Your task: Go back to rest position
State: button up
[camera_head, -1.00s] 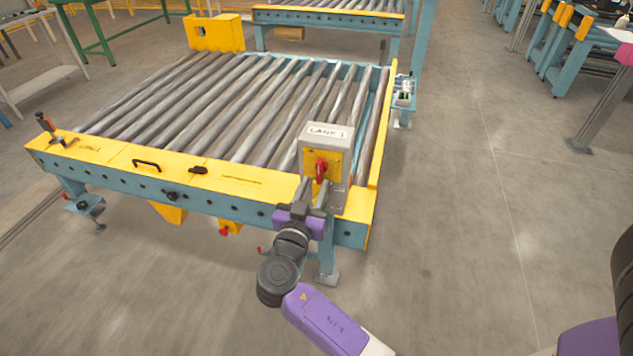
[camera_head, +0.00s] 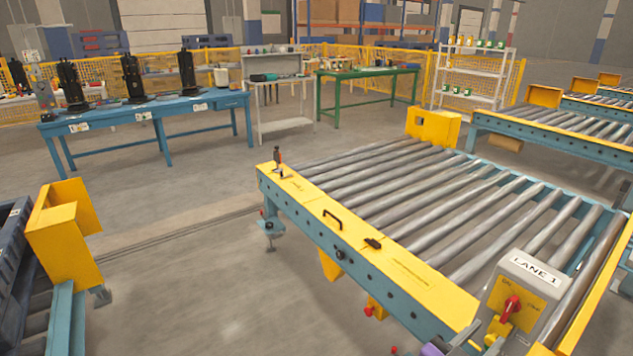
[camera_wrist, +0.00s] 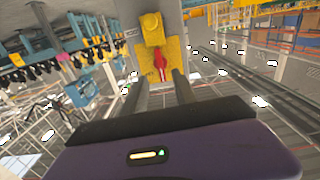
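My gripper (camera_wrist: 159,82) shows in the wrist view with its two grey fingers apart and nothing held between them. Beyond the fingertips, in line with the gap, is a red switch knob (camera_wrist: 161,62) on a yellow plate. In the head view the red knob (camera_head: 511,306) sits on the yellow face of the grey LANE 1 box (camera_head: 535,271), at the near right corner of the roller conveyor (camera_head: 420,285). Only a little of my purple gripper body shows at the bottom edge there, close below the box. Most of my arm is out of the head view.
A blue table (camera_head: 160,126) with several black compressors stands at the back left. A green table (camera_head: 340,101) and white shelf rack (camera_head: 470,75) stand behind the conveyor. A yellow-ended conveyor (camera_head: 62,245) is at left. Floor between is clear.

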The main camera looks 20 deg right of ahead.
jog(key=shift+w, duration=0.1)
jog(key=w+a+f+n+t+y, duration=0.2)
jog(key=w+a+n+t+y, duration=0.35)
jog(key=n, duration=0.25)
jog(key=s+a+f+n+t+y+p, duration=0.1)
jog(key=s+a+n+t+y, duration=0.15)
jog(key=a+y, duration=0.2)
jog(key=s+a+f+n+t+y, duration=0.1)
jog(key=s+a+f+n+y, duration=0.1)
jog(key=s+a+n+y, duration=0.3)
jog(key=s+a+r+p, duration=0.1)
jog(key=s+a+r, duration=0.1)
jog(key=s, duration=0.6)
jog(key=s+a+r+m+y+p, duration=0.1)
jog(key=s+a+r, duration=0.1)
jog(key=s+r, duration=0.3)
jog(key=s+a+r+y, duration=0.1)
jog(key=s+a+r, duration=0.1)
jog(key=s, duration=0.9)
jog(key=shift+s+r+p, duration=0.4)
jog(key=shift+r, duration=0.25)
